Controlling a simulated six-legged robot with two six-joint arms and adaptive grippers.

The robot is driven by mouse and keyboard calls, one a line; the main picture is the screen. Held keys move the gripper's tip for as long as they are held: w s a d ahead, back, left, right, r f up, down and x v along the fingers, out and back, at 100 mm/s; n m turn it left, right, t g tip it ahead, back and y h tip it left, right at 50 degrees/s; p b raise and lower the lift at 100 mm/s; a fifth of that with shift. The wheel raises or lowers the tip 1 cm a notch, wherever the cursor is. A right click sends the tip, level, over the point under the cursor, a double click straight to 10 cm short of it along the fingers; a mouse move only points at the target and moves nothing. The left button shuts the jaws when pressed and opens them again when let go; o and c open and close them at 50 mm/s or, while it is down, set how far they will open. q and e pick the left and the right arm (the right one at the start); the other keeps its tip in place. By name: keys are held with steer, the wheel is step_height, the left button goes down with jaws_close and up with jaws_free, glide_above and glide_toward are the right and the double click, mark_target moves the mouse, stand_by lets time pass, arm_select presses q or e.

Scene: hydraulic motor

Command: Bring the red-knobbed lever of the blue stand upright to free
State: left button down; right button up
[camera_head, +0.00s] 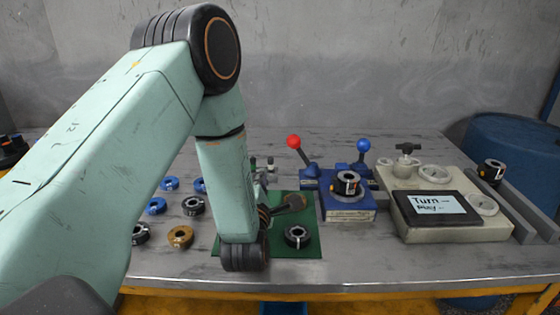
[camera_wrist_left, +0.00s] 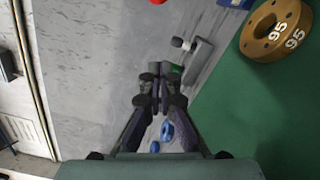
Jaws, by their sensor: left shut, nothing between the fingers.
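The blue stand (camera_head: 346,211) sits on the bench right of centre in the head view, with a dark ring on its top. Its lever with the red knob (camera_head: 293,141) leans to the left. A second lever with a blue knob (camera_head: 363,145) stands at the back right of the stand. In the left wrist view a bit of red shows at the top edge. My left gripper (camera_wrist_left: 157,80) is shut with nothing between its fingers. In the head view it is largely hidden by my left arm, left of the stand and clear of the lever. My right gripper is out of view.
A green mat (camera_head: 309,253) with a dark ring (camera_head: 297,237) lies left of the stand. Several blue, dark and brass rings lie further left. A pale fixture with a sign (camera_head: 443,205) stands to the right. A brass ring marked 95 (camera_wrist_left: 277,28) is close in the wrist view.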

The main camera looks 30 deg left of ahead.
mark_target(299, 150)
arm_select(q)
steer(key=shift+d, duration=0.25)
steer(key=shift+s+d+r, duration=0.2)
steer(key=shift+r, duration=0.05)
steer(key=shift+a+f, duration=0.15)
steer(key=shift+a, duration=0.15)
steer(key=shift+w+a, duration=0.15)
steer(key=shift+w, duration=0.15)
steer(key=b+x, duration=0.1)
steer(key=x, duration=0.8)
steer(key=shift+w+a+f, duration=0.1)
steer(key=shift+w, duration=0.3)
steer(key=shift+w+d+r, duration=0.25)
steer(key=shift+w+d, duration=0.1)
steer(key=shift+d, duration=0.15)
steer(key=shift+w+d+r, duration=0.3)
steer(key=shift+w+d, duration=0.05)
steer(key=shift+d, duration=0.15)
steer(key=shift+w+d+r, duration=0.2)
steer(key=shift+w+d, duration=0.25)
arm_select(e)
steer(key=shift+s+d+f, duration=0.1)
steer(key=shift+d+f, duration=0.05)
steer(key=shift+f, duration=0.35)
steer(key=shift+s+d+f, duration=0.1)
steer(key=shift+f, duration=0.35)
arm_select(q)
steer(key=shift+r, duration=0.15)
